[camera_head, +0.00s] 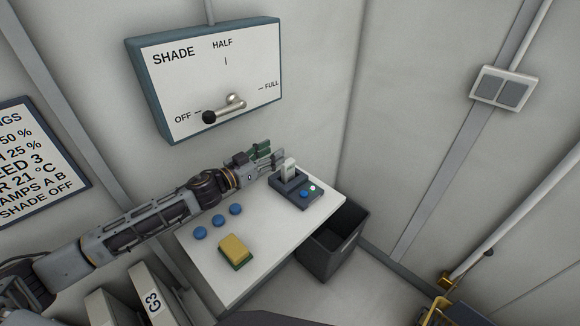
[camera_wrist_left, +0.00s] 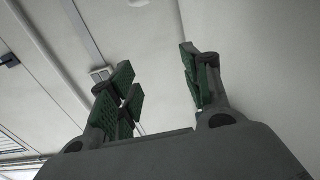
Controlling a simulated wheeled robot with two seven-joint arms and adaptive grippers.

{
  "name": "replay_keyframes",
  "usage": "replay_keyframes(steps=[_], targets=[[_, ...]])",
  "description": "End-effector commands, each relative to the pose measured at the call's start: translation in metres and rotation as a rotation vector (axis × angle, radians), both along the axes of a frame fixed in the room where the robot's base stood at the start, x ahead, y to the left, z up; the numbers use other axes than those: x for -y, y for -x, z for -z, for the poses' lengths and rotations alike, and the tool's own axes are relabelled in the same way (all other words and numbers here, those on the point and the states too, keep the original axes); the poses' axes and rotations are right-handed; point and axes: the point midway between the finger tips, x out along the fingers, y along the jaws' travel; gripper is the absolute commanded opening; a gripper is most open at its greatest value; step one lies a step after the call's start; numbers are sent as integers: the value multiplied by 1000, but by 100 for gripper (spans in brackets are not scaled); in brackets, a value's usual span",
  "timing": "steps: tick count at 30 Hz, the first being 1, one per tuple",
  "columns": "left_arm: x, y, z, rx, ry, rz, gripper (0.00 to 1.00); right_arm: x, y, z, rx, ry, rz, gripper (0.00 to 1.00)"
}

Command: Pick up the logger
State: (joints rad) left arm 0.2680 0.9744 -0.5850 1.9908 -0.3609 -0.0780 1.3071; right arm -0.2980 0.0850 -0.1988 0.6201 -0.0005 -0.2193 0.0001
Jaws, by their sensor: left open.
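A small pale upright block, which looks like the logger (camera_head: 290,167), stands in a dark dock (camera_head: 312,204) at the far right part of the white table. The dock has a blue button and a pale lit button. My left gripper (camera_head: 271,158) is open and empty, with its green-padded fingers just left of the logger, seemingly apart from it. In the left wrist view the open fingers (camera_wrist_left: 160,85) show only ceiling and wall between and beyond them; the logger is not seen there. My right gripper is not in view.
On the white table (camera_head: 215,275) lie several blue discs (camera_head: 218,220) and a yellow and green sponge (camera_head: 234,250). A dark bin (camera_head: 330,250) stands right of the table. A SHADE panel with a lever (camera_head: 225,107) hangs on the wall above my left gripper.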

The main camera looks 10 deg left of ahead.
Motion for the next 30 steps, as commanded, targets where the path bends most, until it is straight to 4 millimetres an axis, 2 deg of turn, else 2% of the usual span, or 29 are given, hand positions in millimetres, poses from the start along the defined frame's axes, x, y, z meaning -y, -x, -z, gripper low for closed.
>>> replay_keyframes(steps=[17, 30], targets=[[0, 0, 5, 0, 0, 0, 48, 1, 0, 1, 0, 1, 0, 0], [0, 0, 50, -3, 3, 0, 48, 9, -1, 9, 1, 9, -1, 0]])
